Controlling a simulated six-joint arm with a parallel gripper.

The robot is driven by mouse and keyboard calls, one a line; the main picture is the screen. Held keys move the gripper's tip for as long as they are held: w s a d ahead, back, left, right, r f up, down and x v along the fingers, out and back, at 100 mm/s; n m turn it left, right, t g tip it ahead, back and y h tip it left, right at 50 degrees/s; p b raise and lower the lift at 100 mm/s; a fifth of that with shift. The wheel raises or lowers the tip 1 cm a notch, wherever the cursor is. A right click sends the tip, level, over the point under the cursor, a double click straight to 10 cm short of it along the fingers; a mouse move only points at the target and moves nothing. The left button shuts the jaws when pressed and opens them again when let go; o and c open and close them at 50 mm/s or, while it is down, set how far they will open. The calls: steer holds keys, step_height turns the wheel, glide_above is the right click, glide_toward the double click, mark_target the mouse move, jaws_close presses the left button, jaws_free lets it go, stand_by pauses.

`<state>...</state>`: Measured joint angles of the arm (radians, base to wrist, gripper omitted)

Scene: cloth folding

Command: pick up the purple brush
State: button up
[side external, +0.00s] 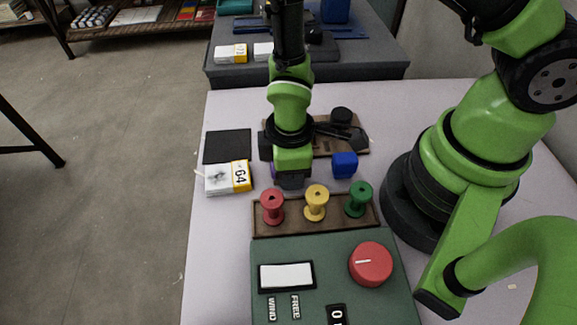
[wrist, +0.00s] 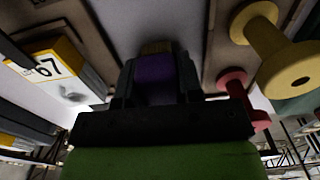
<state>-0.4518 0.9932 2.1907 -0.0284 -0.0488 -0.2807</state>
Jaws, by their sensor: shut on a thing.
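The purple brush (wrist: 155,82) is between the two dark fingers of my gripper (wrist: 156,76) in the wrist view, with a tan end showing beyond the purple body. The gripper is shut on it. In the side external view my gripper (side external: 291,182) points down just behind the spool rack, left of the blue block. Only a sliver of purple shows there at its left side; the rest of the brush is hidden. I cannot tell whether the brush touches the table.
Red (side external: 272,206), yellow (side external: 316,202) and green (side external: 358,199) spools stand on a wooden rack close in front. A blue block (side external: 344,165) is to the right. A white-yellow box (side external: 228,178) and black pad (side external: 227,146) lie left. A green panel (side external: 330,250) with a red knob is nearer.

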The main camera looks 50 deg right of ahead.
step_height(320, 180, up, 10)
steer(key=shift+r, duration=0.1)
stand_by(0.5)
